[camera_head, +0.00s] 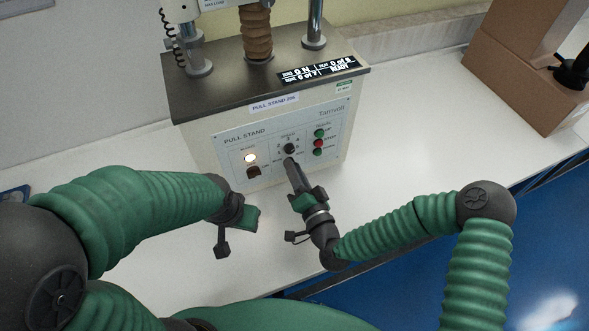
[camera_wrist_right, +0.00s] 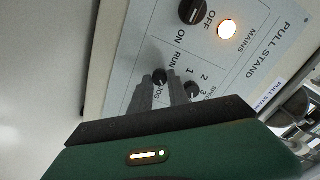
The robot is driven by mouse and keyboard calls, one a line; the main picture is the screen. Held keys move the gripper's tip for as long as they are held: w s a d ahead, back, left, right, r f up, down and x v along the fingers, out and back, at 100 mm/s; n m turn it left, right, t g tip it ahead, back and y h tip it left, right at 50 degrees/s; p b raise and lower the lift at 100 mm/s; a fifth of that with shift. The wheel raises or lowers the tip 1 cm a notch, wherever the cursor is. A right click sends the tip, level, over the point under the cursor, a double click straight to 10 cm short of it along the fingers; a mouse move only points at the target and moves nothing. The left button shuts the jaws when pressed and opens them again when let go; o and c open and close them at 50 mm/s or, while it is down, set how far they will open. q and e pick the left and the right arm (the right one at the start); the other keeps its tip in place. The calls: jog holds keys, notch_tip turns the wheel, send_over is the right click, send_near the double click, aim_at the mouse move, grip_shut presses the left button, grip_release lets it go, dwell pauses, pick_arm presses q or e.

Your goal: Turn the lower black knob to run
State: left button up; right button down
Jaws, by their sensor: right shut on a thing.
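The lower black knob (camera_wrist_right: 160,76) is on the pull stand's front panel, beside the RUN and JOG labels in the right wrist view. My right gripper (camera_wrist_right: 160,84) has its two grey fingertips on either side of this knob and is shut on it. In the head view my right gripper (camera_head: 289,164) reaches the panel just below the upper black knob (camera_head: 289,148) and hides the lower one. The knob's pointer is not clear. My left gripper (camera_head: 238,226) hangs in front of the stand, away from the panel; its jaw opening cannot be made out.
The pull stand (camera_head: 195,150) stands on a white bench (camera_head: 400,150). The lit mains lamp (camera_head: 250,158) and mains switch (camera_head: 253,172) are left of the knobs. Green and red buttons (camera_head: 318,143) are close on the right. Cardboard boxes (camera_head: 510,85) stand far right.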

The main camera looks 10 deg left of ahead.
pick_arm(q)
jog(key=shift+f+b, duration=0.6)
jog(key=shift+s+b+x, duration=0.2)
jog(key=shift+b+x, duration=0.75)
jog(key=shift+b, duration=0.05)
jog(key=shift+s+b+x, duration=0.15)
jog(key=shift+b+x, duration=0.45)
jog(key=shift+s+b+x, duration=0.15)
jog(key=shift+b+x, duration=0.45)
jog(key=shift+x, duration=0.05)
pick_arm(e)
jog(key=n, duration=1.7)
jog(key=shift+d+f, duration=0.1)
jog(key=shift+f, duration=0.3)
pick_arm(q)
jog(key=shift+f, duration=0.1)
pick_arm(e)
jog(key=shift+n, duration=0.4)
jog(key=c, duration=1.5)
grip_release()
pick_arm(q)
jog(key=shift+w+a, duration=0.1)
pick_arm(e)
jog(key=shift+o, duration=1.2)
jog(key=shift+w+r, duration=0.1)
jog(key=shift+w, duration=0.05)
